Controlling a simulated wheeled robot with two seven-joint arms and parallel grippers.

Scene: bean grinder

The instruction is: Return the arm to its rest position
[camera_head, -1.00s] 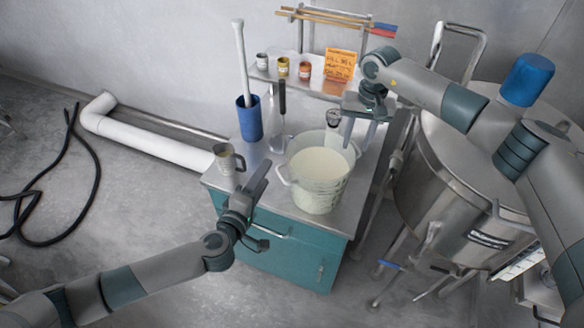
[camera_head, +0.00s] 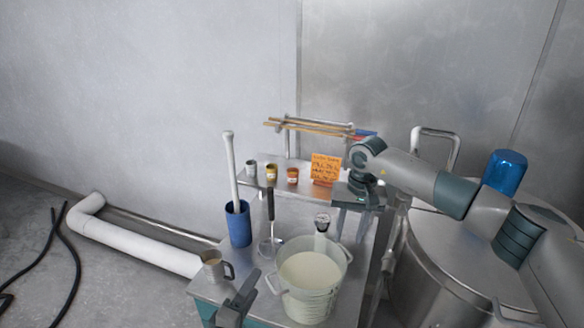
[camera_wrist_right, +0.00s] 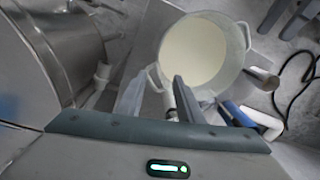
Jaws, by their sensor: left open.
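My left gripper (camera_head: 246,284) is at the bottom of the head view, open and empty, between the steel mug (camera_head: 212,267) and the white bucket (camera_head: 307,300). Its arm is cut off by the lower edge. My right gripper (camera_head: 350,228) points down behind the bucket's right rim, with its two fingers apart and nothing between them. In the right wrist view its fingers (camera_wrist_right: 160,95) are also apart. The bucket holds a pale cream liquid (camera_wrist_right: 195,50).
A blue cylinder (camera_head: 238,225) holds a white stick. A dark-handled utensil (camera_head: 270,215) stands beside it. Small jars (camera_head: 271,172) and an orange sign (camera_head: 325,167) are on the back shelf. A large steel tank (camera_head: 440,270) stands right, under my right arm. Floor at left has a white pipe (camera_head: 130,240).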

